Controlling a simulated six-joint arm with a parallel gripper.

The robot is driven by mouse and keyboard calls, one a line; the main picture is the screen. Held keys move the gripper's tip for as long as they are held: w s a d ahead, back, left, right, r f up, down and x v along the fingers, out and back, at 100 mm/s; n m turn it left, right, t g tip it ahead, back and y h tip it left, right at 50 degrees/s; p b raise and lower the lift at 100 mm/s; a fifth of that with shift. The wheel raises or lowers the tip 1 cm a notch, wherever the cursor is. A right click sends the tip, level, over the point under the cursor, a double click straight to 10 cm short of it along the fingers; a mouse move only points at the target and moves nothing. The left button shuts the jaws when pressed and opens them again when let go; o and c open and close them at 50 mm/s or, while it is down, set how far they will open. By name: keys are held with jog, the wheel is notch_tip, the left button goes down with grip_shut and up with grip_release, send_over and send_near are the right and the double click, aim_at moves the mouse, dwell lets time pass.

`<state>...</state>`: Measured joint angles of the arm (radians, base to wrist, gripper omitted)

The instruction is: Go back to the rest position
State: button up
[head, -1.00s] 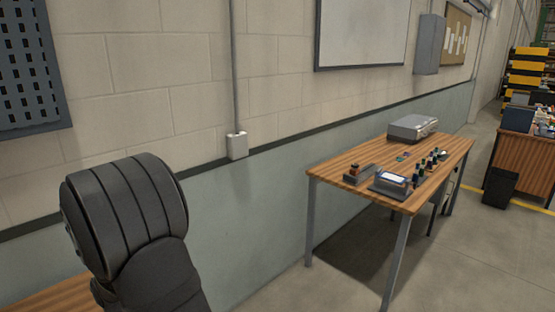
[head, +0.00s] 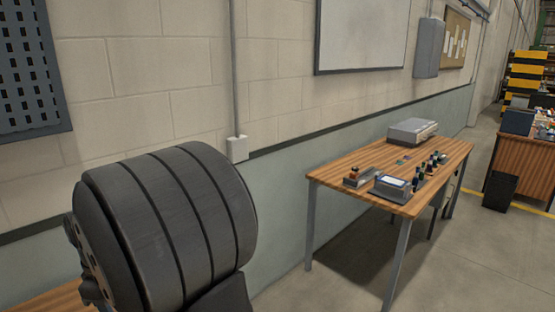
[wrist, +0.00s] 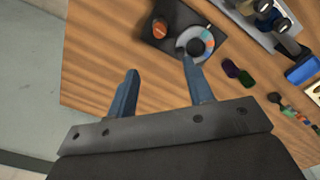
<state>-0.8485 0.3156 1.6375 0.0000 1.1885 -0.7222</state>
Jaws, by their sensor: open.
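My gripper (wrist: 157,82) is in the wrist view, its two blue fingers apart with nothing between them but wooden table top behind. It is above a wooden table (wrist: 95,60). In the head view the dark rounded part of my arm fills the lower left, and the gripper fingers are not visible there. A dark holder with an orange-topped piece (wrist: 160,28) and a ring with coloured segments (wrist: 208,38) lie on the table beyond the fingertips. The right fingertip overlaps the ring's edge in the picture; I cannot tell the height between them.
A wooden bench (head: 440,160) with a grey case (head: 412,130) and several small items stands along the wall at right. A dark bin (head: 500,190) stands on the floor farther right. Small dark green and purple pieces (wrist: 237,73) lie on the table in the wrist view.

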notch_tip(320, 180, down, 17)
jog(key=shift+f, duration=0.1)
jog(key=shift+w+a+r, duration=0.1)
jog(key=shift+r, duration=0.25)
notch_tip(320, 180, up, 21)
jog(key=n, duration=0.9)
dwell(0.4)
